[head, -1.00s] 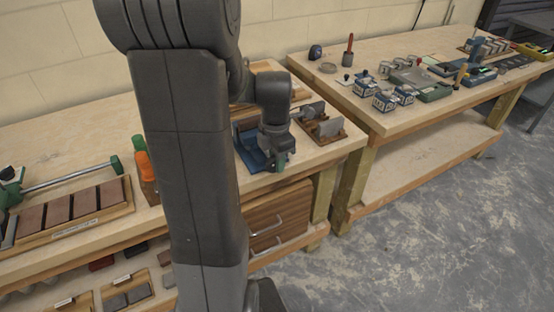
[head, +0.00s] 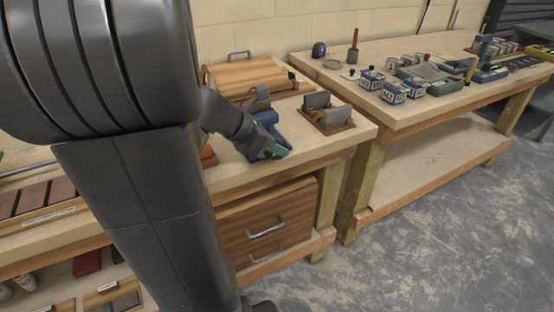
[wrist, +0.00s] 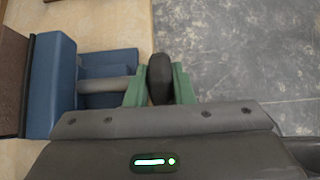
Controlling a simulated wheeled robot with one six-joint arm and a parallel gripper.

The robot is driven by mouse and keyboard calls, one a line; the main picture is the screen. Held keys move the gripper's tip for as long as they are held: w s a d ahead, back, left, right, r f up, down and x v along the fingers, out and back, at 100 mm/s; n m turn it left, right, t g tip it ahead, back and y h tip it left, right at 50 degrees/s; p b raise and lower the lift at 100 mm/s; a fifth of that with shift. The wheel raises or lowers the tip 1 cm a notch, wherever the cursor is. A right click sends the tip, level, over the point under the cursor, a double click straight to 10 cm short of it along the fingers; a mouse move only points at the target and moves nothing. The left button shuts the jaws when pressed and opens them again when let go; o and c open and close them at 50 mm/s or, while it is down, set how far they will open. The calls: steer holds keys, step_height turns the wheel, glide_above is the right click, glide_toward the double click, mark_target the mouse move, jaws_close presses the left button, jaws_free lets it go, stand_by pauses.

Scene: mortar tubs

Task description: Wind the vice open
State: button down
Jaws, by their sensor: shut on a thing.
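The blue vice (head: 262,134) stands near the front edge of the bench, right of my arm in the head view. In the wrist view the vice (wrist: 52,88) is at the left, with a grey screw shaft (wrist: 105,86) running right from its jaw. My gripper (wrist: 159,76) has its green fingers on either side of a dark handle (wrist: 160,82) at the shaft's outer end and is shut on it. In the head view my gripper (head: 277,152) is tilted over at the vice's front. It hides the handle there.
A wooden holder with grey plates (head: 328,116) stands right of the vice. A wooden box with a handle (head: 243,78) is behind. Drawers (head: 265,220) are below the bench front. A second bench (head: 440,110) bears several small boxes. Beyond the bench edge is open floor.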

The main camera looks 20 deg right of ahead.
steer(key=h+b, duration=0.1)
steer(key=b, duration=0.1)
steer(key=h+b, duration=0.2)
steer(key=f+h+b, duration=0.1)
steer(key=h+b, duration=0.1)
steer(key=shift+a+t, duration=0.3)
steer(key=h+b, duration=0.2)
steer(key=shift+r+b, duration=0.15)
steer(key=shift+b, duration=0.15)
steer(key=shift+h, duration=0.3)
steer(key=shift+a+r+h, duration=0.1)
steer(key=shift+r+h, duration=0.1)
steer(key=shift+h, duration=0.1)
steer(key=c, duration=1.3)
jaws_free()
steer(key=shift+w+f, duration=0.1)
steer(key=shift+o, duration=0.2)
step_height(320, 180, up, 10)
steer(key=p, duration=0.3)
